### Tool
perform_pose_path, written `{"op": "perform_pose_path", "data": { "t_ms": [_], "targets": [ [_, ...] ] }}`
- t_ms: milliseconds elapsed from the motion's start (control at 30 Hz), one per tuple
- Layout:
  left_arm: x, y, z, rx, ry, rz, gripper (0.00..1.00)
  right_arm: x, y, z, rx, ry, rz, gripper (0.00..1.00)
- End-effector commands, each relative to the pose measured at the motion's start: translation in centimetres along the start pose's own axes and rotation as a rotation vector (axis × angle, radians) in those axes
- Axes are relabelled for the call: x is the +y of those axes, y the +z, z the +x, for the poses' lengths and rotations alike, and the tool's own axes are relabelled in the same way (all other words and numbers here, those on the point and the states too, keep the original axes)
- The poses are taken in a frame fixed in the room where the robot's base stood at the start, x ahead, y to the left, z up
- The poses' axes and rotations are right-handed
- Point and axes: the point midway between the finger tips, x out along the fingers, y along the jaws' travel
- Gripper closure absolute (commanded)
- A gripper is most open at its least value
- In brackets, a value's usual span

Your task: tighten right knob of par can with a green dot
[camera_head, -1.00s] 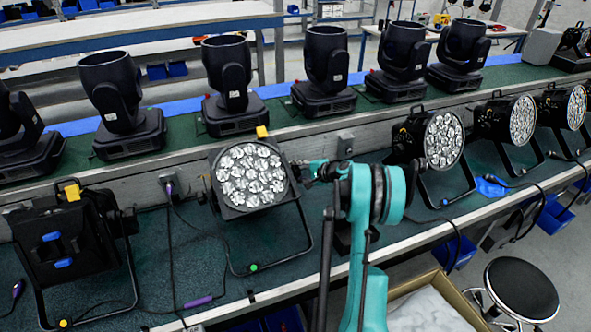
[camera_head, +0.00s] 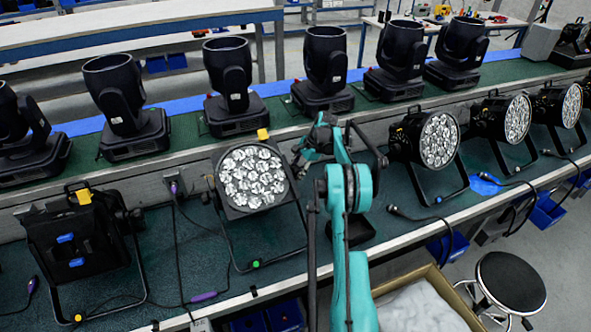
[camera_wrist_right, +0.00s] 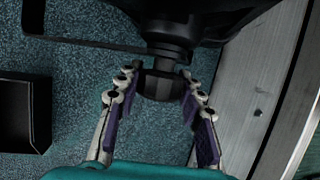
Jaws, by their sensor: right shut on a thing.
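The par can with the green dot (camera_head: 250,178) stands on the green bench top, its lit-style lens face toward me. Its green dot (camera_head: 256,264) is on the front bar of its stand. My right gripper (camera_head: 299,165) is at the can's right side in the head view. In the right wrist view my right gripper (camera_wrist_right: 157,90) is shut on the dark right knob (camera_wrist_right: 161,86), with a finger on either side of it. The knob joins the can's dark body above it. In the head view the gripper hides the knob. My left gripper is in neither view.
A par can with a yellow dot (camera_head: 78,236) stands left, turned away. More par cans (camera_head: 439,139) stand right. Moving heads (camera_head: 232,88) line the raised shelf behind. Cables lie on the bench. A dark open box (camera_wrist_right: 24,113) shows in the wrist view.

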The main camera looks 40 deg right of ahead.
Motion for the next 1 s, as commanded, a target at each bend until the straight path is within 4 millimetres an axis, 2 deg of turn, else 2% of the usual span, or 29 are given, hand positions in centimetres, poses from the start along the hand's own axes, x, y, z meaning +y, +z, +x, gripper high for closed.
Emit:
{"op": "perform_pose_path", "data": {
  "t_ms": [333,833,867,900,933,1000],
  "targets": [
    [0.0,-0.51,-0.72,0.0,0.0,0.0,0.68,0.05,-0.02,0.03,-0.001,0.118,0.048,0.91],
    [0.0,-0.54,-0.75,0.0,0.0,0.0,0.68,0.09,-0.03,0.11,-0.001,0.135,0.054,0.91],
    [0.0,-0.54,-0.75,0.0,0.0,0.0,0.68,0.09,-0.03,0.11,-0.001,0.135,0.054,0.6],
    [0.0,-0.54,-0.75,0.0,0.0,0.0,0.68,0.08,-0.03,0.11,-0.001,0.134,0.054,0.49],
    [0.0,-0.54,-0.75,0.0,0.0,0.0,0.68,0.08,-0.03,0.11,-0.001,0.134,0.054,0.41],
    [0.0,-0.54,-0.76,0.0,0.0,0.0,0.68,0.07,-0.03,0.1,-0.001,0.134,0.054,0.4]
  ]
}}
